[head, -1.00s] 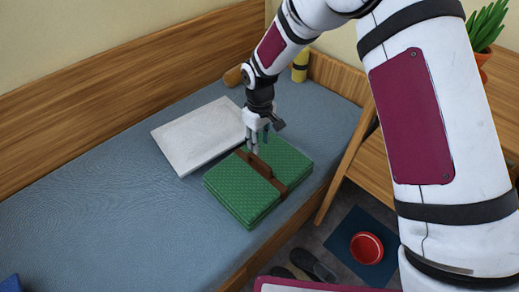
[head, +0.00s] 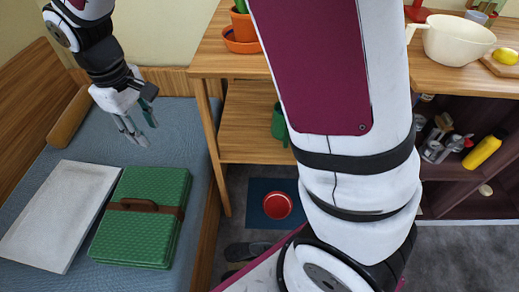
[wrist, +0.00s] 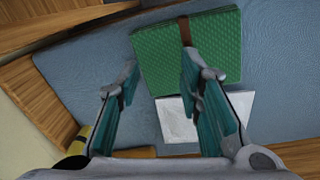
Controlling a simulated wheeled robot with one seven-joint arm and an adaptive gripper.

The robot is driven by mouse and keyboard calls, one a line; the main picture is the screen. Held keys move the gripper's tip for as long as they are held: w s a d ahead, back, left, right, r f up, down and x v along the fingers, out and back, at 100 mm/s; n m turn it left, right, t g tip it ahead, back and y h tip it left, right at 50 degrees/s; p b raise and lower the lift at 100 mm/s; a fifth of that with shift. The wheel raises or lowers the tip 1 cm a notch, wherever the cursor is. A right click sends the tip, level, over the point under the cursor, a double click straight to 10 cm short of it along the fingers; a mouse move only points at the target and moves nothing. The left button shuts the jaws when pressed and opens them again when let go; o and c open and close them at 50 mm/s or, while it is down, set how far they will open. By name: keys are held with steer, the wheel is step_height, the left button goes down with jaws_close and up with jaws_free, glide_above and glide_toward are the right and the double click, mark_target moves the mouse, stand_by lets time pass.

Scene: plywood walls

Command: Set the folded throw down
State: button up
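The folded throw (head: 142,219) is a green, patterned, flat bundle with a brown strap and handle. It lies flat on the blue bed (head: 182,120), close to the bed's front edge and beside a pale flat cushion. It also shows at the top of the wrist view (wrist: 160,55). My gripper (head: 134,136) is above the bed, beyond the throw and clear of it. Its fingers are spread with nothing between them, as the wrist view (wrist: 152,90) also shows.
The pale flat cushion (head: 60,210) lies left of the throw. A wooden shelf unit (head: 250,120) with plant pots stands right of the bed. A red bowl (head: 277,205) sits on a dark blue mat on the floor, with dark shoes (head: 245,252) nearby. A counter holds a cream pot (head: 458,40).

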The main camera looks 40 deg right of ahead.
steer(key=s+d+r+m, duration=0.4)
steer(key=s+d+r, duration=0.7)
steer(key=s, duration=0.3)
steer(key=s+d+m, duration=0.1)
steer(key=s+d, duration=0.1)
steer(key=s, duration=0.6)
steer(key=s+d+m, duration=0.1)
steer(key=s+m, duration=0.1)
steer(key=s, duration=0.6)
steer(key=shift+s+d+f+m+t+y, duration=0.25)
steer(key=shift+s+d+m+t+y, duration=0.05)
steer(key=shift+s+d+y, duration=0.1)
steer(key=shift+w, duration=0.1)
step_height(320, 180, up, 18)
steer(key=t+p, duration=0.3)
steer(key=p, duration=1.2)
steer(key=shift+f+p, duration=0.2)
steer(key=shift+p, duration=0.2)
steer(key=shift+a, duration=0.1)
